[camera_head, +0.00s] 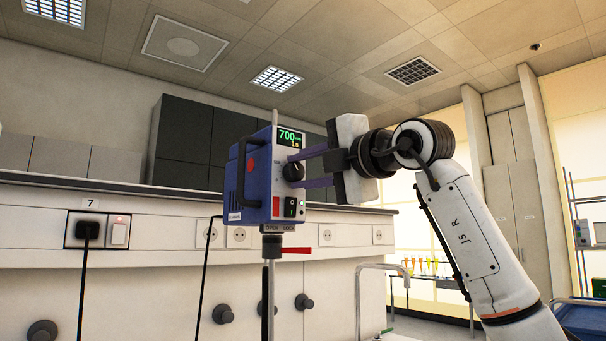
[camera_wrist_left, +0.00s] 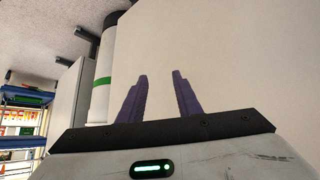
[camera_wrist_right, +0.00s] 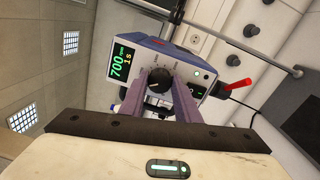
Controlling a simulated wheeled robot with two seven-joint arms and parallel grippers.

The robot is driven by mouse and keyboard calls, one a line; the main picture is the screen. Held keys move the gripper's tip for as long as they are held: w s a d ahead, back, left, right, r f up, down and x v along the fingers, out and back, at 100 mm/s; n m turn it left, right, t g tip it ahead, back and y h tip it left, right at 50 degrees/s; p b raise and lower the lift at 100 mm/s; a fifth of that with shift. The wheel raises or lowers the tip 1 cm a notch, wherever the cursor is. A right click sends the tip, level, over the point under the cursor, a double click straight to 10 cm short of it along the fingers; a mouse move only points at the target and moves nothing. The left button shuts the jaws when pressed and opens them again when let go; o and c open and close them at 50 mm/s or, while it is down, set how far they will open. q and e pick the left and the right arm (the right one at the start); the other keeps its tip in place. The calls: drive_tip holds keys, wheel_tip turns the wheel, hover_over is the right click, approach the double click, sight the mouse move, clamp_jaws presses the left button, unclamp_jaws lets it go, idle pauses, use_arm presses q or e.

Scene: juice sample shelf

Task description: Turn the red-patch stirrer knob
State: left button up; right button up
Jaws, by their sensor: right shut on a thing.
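The stirrer (camera_head: 255,180) is a blue box with a grey front, mounted on a vertical rod. Its green display (camera_head: 290,137) reads 700 with a 1 s below. A red patch (camera_head: 276,206) is low on its front, beside a black switch (camera_head: 291,207). The black knob (camera_head: 292,172) is under the display; it also shows in the right wrist view (camera_wrist_right: 159,79). My right gripper (camera_head: 301,170) is shut on the knob, one purple finger on each side. My left gripper (camera_wrist_left: 160,74) shows only in the left wrist view, open and empty.
A red lever (camera_head: 297,250) sticks out below the stirrer. A white bench (camera_head: 140,250) with sockets and a black plug (camera_head: 88,230) stands behind. Dark cabinets (camera_head: 190,140) are above it. Coloured items stand on a table at the right.

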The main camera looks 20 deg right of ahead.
use_arm(q)
drive_tip(key=shift+s+a+f, duration=0.1)
drive_tip(key=shift+s+f, duration=0.15)
drive_tip(key=shift+s, duration=0.1)
use_arm(e)
drive_tip(key=shift+m, duration=0.3)
drive_tip(key=o, duration=1)
drive_tip(key=shift+o, duration=0.2)
drive_tip(key=shift+s+d+b, duration=0.25)
drive_tip(key=shift+s+b, duration=0.05)
drive_tip(key=shift+s, duration=0.25)
use_arm(q)
drive_tip(key=shift+f+b, duration=0.9)
drive_tip(key=shift+b, duration=0.1)
use_arm(e)
drive_tip(key=v, duration=0.9)
drive_tip(key=shift+s+f, duration=0.1)
